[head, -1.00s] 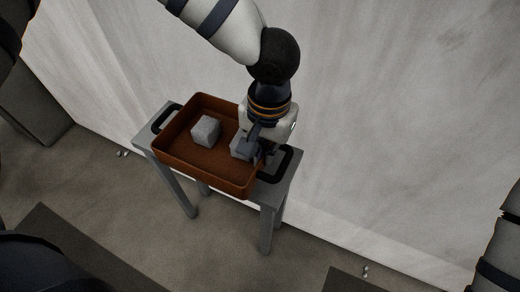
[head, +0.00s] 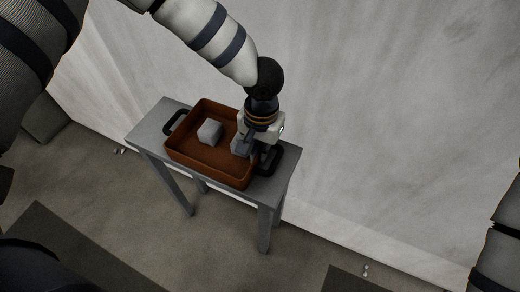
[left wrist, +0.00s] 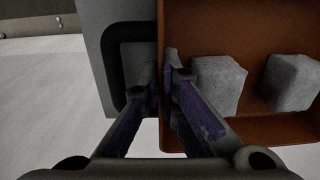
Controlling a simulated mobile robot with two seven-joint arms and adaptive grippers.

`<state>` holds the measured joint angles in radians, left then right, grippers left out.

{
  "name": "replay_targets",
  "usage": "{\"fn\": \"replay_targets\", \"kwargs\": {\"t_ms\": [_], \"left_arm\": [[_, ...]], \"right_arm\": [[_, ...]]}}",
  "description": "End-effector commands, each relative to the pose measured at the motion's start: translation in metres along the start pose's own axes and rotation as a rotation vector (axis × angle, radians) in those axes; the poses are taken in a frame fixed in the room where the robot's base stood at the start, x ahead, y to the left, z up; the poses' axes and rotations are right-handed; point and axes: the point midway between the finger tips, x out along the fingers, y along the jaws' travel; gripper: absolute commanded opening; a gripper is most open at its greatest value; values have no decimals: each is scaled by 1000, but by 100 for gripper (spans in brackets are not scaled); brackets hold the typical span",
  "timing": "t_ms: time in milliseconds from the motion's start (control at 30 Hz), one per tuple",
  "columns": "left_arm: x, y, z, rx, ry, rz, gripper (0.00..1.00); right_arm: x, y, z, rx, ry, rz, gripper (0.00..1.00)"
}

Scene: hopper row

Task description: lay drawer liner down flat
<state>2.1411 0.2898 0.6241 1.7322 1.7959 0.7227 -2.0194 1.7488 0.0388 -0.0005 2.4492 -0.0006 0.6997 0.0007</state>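No drawer liner that I can make out is in view. A brown open tray (head: 208,165) stands over a grey table, with dark handles at its two ends. It holds two grey blocks, one (head: 209,131) toward the left and one (head: 240,147) by my left gripper. My left gripper (head: 252,150) points down at the tray's right end. In the left wrist view its fingers (left wrist: 161,84) are close together on either side of the wall of the tray (left wrist: 235,18), and appear shut on it. My right gripper is out of view.
The grey table (head: 148,127) has bare top left of the tray and a little at the right. A pale wall (head: 390,120) rises close behind it. Small bits (head: 366,270) lie on the floor at the wall's foot.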

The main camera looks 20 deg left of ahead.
Motion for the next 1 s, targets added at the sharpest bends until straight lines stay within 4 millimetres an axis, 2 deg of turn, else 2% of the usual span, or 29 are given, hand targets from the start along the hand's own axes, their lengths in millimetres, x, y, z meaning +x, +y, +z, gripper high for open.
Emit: {"fn": "replay_targets", "kwargs": {"t_ms": [33, 100, 133, 433, 567, 800, 900, 1000], "left_arm": [[2, 0, 1, 0, -3, 0, 8], [1, 0, 1, 0, -2, 0, 23], [1, 0, 1, 0, -2, 0, 25], [-3, 0, 0, -1, 0, 0, 25], [-25, 0, -1, -3, 3, 1, 25], [-92, 0, -1, -2, 4, 1, 25], [-110, 0, 0, -3, 2, 0, 25], [-120, 0, 0, -2, -1, 0, 25]], "right_arm": [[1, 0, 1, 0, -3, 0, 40], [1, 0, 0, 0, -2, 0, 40], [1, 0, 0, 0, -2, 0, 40], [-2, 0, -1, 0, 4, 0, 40], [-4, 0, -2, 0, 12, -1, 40], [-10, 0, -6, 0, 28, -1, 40], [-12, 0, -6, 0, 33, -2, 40], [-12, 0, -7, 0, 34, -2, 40]]}}
